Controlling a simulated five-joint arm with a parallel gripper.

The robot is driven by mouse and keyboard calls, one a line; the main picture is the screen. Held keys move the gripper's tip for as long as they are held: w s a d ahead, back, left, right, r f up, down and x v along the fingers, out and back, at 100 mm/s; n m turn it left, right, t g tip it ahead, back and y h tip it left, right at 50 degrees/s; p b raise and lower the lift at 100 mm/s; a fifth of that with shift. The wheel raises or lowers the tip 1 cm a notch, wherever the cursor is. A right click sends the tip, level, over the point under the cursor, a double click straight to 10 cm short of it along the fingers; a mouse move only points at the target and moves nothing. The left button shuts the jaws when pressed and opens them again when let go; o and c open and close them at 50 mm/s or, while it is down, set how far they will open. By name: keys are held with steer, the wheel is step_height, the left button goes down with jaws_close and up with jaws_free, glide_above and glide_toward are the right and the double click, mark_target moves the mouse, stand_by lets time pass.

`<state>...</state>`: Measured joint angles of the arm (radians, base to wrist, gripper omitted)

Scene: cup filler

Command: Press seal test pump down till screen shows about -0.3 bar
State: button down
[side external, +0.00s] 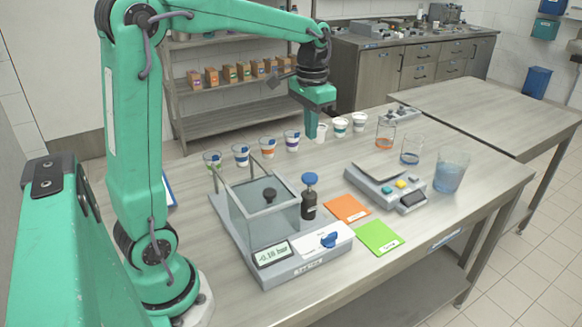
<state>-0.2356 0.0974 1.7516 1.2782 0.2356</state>
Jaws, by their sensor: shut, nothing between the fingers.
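The seal tester (275,262) stands at the front of the table, with a clear box (262,215) on its base. Beside the box stands the pump, a black cylinder (308,208) with a round blue top (310,179). The small screen (272,256) appears to read -0.10 bar. A blue valve handle (329,240) sits on the white panel. A small black knob shows at the box. My green gripper (311,136) points down, shut and empty, above the blue pump top in the picture. A gap shows between them; their depth offset is hard to tell.
Several cups (292,141) stand in a row behind the tester. A scale (387,184), beakers (450,170), an orange card (347,208) and a green card (379,237) lie to the right. The table's front right is clear.

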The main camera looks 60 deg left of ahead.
mark_target(310, 176)
steer(key=shift+r, duration=0.1)
stand_by(0.3)
steer(key=r, duration=0.3)
steer(key=shift+w+r, duration=0.1)
steer(key=shift+w, duration=0.2)
step_height(310, 176, down, 14)
steer(key=shift+s+f, duration=0.1)
stand_by(1.0)
steer(key=shift+f, duration=1.85)
